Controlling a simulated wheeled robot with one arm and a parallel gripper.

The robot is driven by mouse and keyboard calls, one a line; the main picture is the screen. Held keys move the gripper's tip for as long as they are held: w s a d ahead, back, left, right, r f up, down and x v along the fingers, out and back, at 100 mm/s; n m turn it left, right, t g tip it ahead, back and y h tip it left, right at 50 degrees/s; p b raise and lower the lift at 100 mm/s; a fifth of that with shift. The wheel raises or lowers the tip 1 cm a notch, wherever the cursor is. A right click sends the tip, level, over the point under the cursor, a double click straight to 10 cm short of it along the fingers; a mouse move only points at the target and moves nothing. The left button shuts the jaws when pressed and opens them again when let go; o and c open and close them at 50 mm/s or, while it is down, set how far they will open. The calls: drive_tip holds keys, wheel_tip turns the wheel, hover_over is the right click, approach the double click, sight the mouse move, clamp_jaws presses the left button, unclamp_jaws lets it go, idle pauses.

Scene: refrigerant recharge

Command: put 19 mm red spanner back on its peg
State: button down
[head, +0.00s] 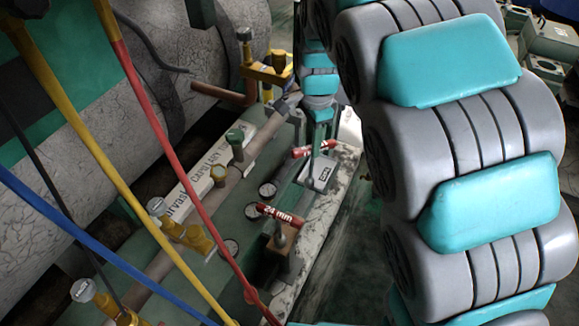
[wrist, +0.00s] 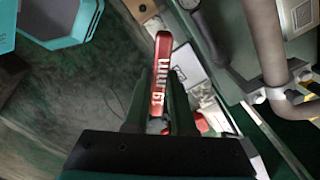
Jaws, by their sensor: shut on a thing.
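The red spanner (wrist: 162,70) stands between the two fingers of my gripper (wrist: 160,98) in the wrist view; its white lettering reads "9 mm", with the first digit hidden. My gripper is shut on it. In the head view a red spanner handle (head: 314,149) shows at the fingers of my gripper (head: 319,135), above the green bench edge. A second red spanner marked "24 mm" (head: 280,215) sits at a brown block lower in the head view. I cannot make out an empty peg in either view.
Red, yellow (head: 84,150) and blue hoses cross the left of the head view. Several gauges (head: 267,190) and brass valves (head: 192,238) line the green bench. A white labelled plate (head: 318,172) lies close below my gripper. My arm fills the right side.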

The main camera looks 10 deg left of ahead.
drive_tip(key=s+a+m, duration=0.4)
drive_tip(key=s+m, duration=0.2)
drive_tip(key=s, duration=0.2)
wheel_tip(320, 180, down, 5)
drive_tip(key=shift+a+r+b, duration=0.1)
drive_tip(key=shift+a+b, duration=0.05)
drive_tip(key=shift+b, duration=1)
drive_tip(key=shift+f, duration=0.3)
drive_tip(key=shift+w+f, duration=0.1)
drive_tip(key=shift+f, duration=1.05)
drive_tip(key=c, duration=0.7)
unclamp_jaws()
